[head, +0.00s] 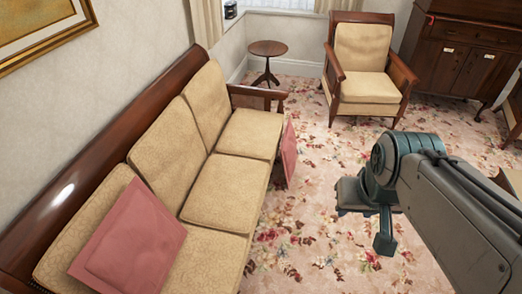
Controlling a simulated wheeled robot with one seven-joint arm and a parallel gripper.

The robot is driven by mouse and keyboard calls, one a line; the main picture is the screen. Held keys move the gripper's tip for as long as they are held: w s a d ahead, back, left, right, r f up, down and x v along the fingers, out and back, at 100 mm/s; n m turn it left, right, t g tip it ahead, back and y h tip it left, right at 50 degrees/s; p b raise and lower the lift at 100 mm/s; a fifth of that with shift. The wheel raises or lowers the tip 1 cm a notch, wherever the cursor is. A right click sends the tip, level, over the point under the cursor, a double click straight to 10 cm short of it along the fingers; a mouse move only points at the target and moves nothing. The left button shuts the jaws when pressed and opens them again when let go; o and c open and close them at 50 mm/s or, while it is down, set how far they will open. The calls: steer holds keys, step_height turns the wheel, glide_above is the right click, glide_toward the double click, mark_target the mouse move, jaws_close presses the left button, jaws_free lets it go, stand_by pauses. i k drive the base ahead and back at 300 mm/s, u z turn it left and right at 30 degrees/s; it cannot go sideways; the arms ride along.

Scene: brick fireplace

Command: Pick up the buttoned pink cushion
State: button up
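A pink cushion (130,240) lies on the near seat of the sofa, leaning back against the backrest. Its visible face shows a raised square panel; I cannot make out a button. A second pink cushion (289,155) stands on edge on the carpet, against the sofa's front near its far end. It is seen nearly edge-on, so its face is mostly hidden. My gripper (368,228) hangs over the carpet to the right of the sofa, apart from both cushions. Nothing is seen in it. Its fingers are too unclear to tell their opening.
The tan sofa (215,190) with wooden frame fills the left. A small round table (268,48) and a tan armchair (363,60) stand at the back. A dark wooden cabinet (465,50) is at the back right. The flowered carpet (300,240) between is clear.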

mark_target(288, 152)
steer(key=u, duration=0.05)
steer(key=i, duration=1)
steer(key=z, duration=0.55)
steer(key=i, duration=2.1)
steer(key=u, duration=0.4)
